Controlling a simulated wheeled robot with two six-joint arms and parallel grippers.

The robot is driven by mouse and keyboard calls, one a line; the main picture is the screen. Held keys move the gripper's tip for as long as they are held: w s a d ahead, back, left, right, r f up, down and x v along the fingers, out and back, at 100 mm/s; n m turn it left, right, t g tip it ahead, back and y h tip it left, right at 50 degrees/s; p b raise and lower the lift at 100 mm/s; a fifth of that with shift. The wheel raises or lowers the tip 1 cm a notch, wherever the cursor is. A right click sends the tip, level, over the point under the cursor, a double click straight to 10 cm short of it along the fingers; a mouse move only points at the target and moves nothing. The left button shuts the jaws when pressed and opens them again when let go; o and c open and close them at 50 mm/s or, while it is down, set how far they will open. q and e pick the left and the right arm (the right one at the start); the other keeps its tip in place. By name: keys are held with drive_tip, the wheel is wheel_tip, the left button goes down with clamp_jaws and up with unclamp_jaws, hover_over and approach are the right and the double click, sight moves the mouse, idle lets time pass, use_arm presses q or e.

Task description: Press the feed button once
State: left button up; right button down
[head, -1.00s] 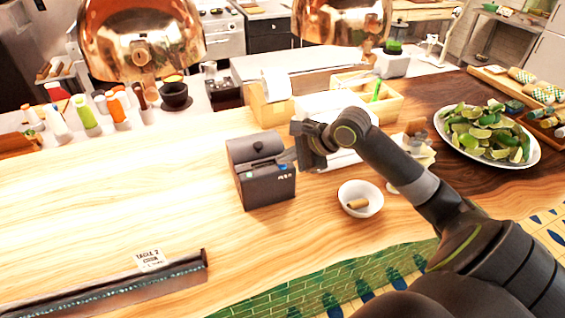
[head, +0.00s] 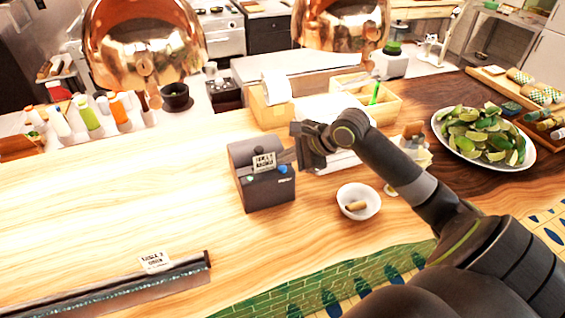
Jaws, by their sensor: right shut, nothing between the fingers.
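The dark ticket printer (head: 265,190) stands on the wooden counter, left of my right gripper. Its blue feed button (head: 283,169) shows on the top front edge, at the right. A white printed ticket (head: 264,162) stands up at the printer's top, beside the button. My right gripper (head: 287,157) is shut and empty, its tips just right of the printer and close to the button. I cannot tell whether they touch it. My left gripper is not in view.
A small white bowl (head: 368,193) with a brown piece stands right of the printer. Wooden boxes (head: 272,114) and a plate of limes (head: 531,158) are behind and right. A ticket rail (head: 120,292) lies front left. Copper lamps (head: 145,50) hang above.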

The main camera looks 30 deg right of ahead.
sight(287, 172)
idle(0.3)
wheel_tip(287, 172, up, 3)
drive_tip(key=p, duration=0.3)
drive_tip(key=shift+p, duration=0.4)
drive_tip(key=shift+r, duration=1)
